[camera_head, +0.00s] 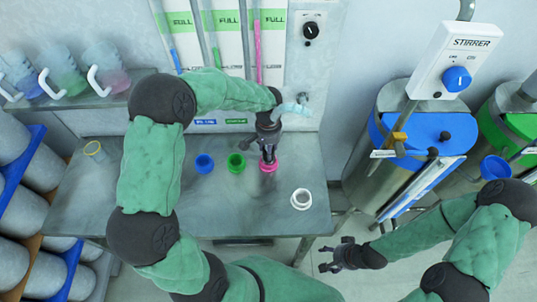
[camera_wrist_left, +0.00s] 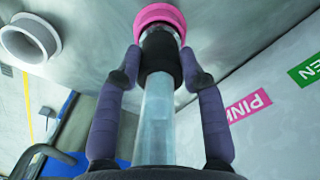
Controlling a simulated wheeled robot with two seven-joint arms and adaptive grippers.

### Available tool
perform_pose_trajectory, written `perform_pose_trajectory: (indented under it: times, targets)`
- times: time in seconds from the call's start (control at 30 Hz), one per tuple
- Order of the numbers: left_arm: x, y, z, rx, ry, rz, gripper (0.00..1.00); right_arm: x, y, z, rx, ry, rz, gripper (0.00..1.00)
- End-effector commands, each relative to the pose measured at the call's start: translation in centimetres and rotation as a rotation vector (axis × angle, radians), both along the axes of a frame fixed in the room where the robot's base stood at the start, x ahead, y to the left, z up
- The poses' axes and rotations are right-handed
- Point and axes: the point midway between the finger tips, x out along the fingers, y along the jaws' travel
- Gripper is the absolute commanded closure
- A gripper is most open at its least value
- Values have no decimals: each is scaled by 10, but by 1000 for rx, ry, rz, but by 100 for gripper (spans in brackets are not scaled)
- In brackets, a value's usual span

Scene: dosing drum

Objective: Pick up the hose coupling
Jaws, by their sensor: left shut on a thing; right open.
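The hose coupling (camera_wrist_left: 160,58) is a dark collar with a pale metal end on a clear, light-blue hose (camera_wrist_left: 157,120). My left gripper (camera_head: 268,152) is shut on it, with the two fingers (camera_wrist_left: 160,75) on either side of the collar in the left wrist view. In the head view the gripper points down at the pink ring (camera_head: 268,166) on the grey table, and the fingers mostly hide the coupling. The pink ring also shows in the left wrist view (camera_wrist_left: 160,14), right at the coupling's end; whether they touch I cannot tell. My right gripper (camera_head: 335,257) is open and empty in front of the table.
A blue ring (camera_head: 204,163), a green ring (camera_head: 236,163) and a white ring (camera_head: 301,199) sit on the table (camera_head: 105,205). Jugs (camera_head: 62,72) stand on a shelf. A stirrer drum (camera_head: 375,160) stands at right.

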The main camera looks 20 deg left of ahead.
Motion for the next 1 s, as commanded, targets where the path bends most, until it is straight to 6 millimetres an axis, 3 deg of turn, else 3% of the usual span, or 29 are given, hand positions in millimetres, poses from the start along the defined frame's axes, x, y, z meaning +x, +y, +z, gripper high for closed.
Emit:
perform_pose_trajectory:
  times: [0.27, 0.5, 0.77, 0.83, 1.0]
  targets:
    - [0, 0, 6, 0, -1, 0, 100, 0, 0, 1, 0, 0, 0, 36]
    - [1, 0, 34, 1, -4, -1, 100, 0, 0, 6, 0, 0, 0, 36]
    - [4, -39, 79, 0, -6, -5, 100, 0, 0, 15, 0, 0, 0, 36]
    - [5, -52, 94, -1, -6, -5, 100, 0, 0, 18, 0, 0, 0, 36]
    - [6, -91, 110, 0, -3, -6, 100, 0, 0, 22, 0, 0, 0, 36]
